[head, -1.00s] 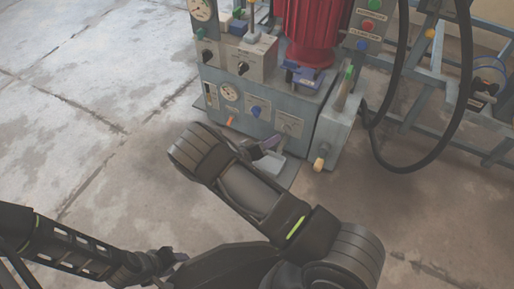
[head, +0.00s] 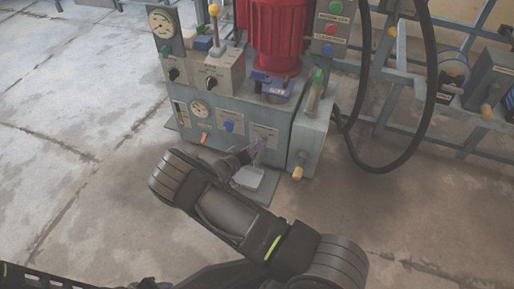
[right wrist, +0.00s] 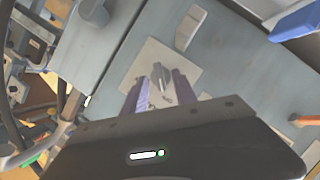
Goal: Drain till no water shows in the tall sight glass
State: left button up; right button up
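The narrow upright sight glass (head: 181,113) is at the left of the tank front in the head view, too small to read its water level. A pale plate with a valve (head: 264,136) is low on the right of that front. My right gripper (head: 257,147) is at this plate. In the right wrist view its two purple fingers (right wrist: 165,85) stand apart, on either side of a small grey lever (right wrist: 160,78) on the plate. I see gaps beside the lever; firm contact does not show. My left arm is at the lower left edge; its gripper is mostly cut off.
A grey tray (head: 256,183) lies below the valve plate. A red motor (head: 272,35) stands above. A black hose (head: 430,110) hangs at right. Floor at left is clear.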

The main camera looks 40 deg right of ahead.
jog(key=shift+w+d+f, duration=0.1)
jog(key=shift+d, duration=0.3)
jog(key=shift+c, duration=0.4)
grip_shut()
